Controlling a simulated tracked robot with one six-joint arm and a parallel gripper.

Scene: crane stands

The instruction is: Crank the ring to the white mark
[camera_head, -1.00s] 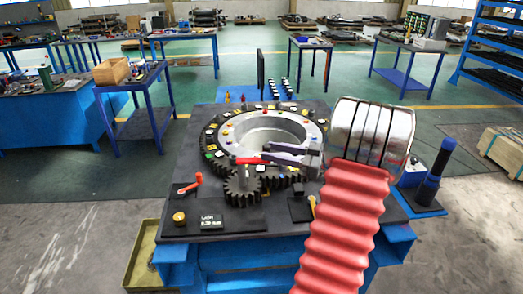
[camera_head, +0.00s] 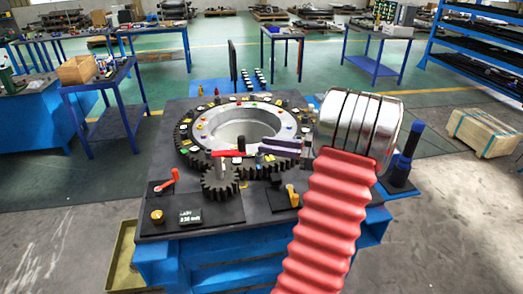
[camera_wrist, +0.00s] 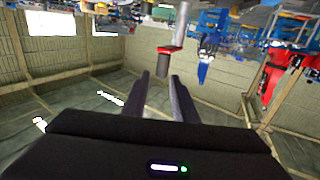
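The dark toothed ring (camera_head: 183,137) lies flat on the bench with coloured and white markers around its top. I cannot tell which marker is the white mark. A small pinion gear (camera_head: 221,186) meshes at its front, with a red crank arm (camera_head: 228,153) above it. My gripper (camera_head: 253,146) reaches in from the right, its tips close to the crank arm's right end. In the wrist view my fingers (camera_wrist: 159,77) stand apart. A grey post with a red band (camera_wrist: 169,50) shows just beyond the tips, its dark lower end near the gap. Contact is unclear.
A red lever (camera_head: 165,182), a yellow knob (camera_head: 157,215) and a small display (camera_head: 190,217) sit at the bench's front left. A yellow lever (camera_head: 292,195) is at front right.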

